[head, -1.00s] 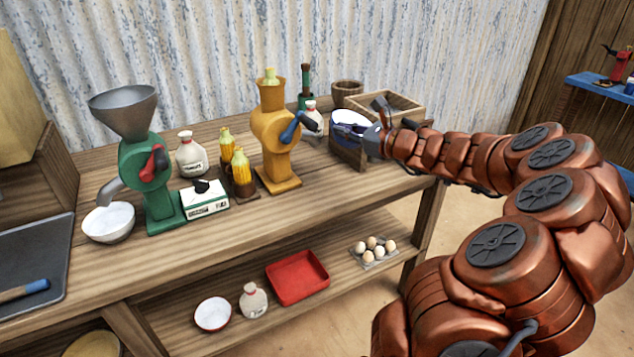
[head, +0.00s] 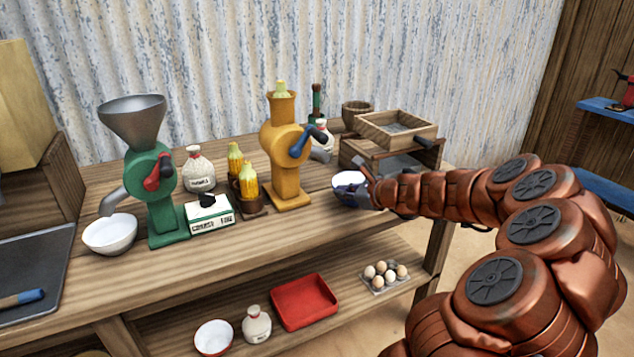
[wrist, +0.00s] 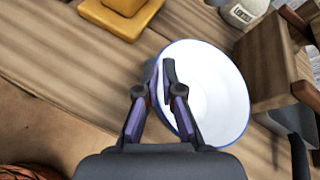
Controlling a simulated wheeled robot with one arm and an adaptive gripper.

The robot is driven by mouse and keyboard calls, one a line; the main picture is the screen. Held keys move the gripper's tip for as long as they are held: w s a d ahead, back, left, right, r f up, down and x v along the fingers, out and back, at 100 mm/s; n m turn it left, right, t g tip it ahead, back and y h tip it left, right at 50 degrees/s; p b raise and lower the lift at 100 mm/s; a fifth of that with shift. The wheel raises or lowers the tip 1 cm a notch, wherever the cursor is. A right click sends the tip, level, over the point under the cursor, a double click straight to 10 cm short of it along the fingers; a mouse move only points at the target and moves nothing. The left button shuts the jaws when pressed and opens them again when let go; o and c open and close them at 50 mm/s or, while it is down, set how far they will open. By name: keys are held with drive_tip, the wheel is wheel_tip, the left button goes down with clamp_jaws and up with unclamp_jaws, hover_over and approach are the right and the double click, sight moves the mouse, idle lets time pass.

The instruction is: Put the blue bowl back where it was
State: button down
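The blue bowl (head: 346,180), white inside with a blue rim, is at the front right of the table top, right of the yellow grinder. My gripper (head: 366,184) is at its right side and partly hides it. In the wrist view, the bowl (wrist: 215,90) shows its white inside, and the fingers of my gripper (wrist: 160,80) are closed together over its left rim, pinching the wall. The bowl looks close to level. I cannot tell whether its base touches the table.
A wooden sieve box (head: 370,155) stands just behind the bowl. The yellow grinder (head: 284,160) and corn cobs (head: 248,182) are to the left. Bare table front lies left of the bowl.

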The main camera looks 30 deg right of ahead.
drive_tip(key=w, duration=0.2)
drive_tip(key=w+a, duration=0.1)
drive_tip(key=w, duration=0.5)
drive_tip(key=shift+a, duration=0.2)
drive_tip(key=w, duration=0.3)
drive_tip(key=shift+a+f, duration=0.1)
drive_tip(key=shift+a, duration=0.15)
drive_tip(key=shift+s+f+b, duration=0.1)
drive_tip(key=shift+f+b, duration=0.2)
drive_tip(key=shift+f, duration=0.3)
drive_tip(key=c, duration=1.3)
unclamp_jaws()
drive_tip(key=shift+s, duration=0.1)
drive_tip(key=p+v, duration=0.1)
drive_tip(key=v, duration=1)
drive_tip(key=shift+s+r, duration=0.2)
drive_tip(key=shift+s, duration=0.15)
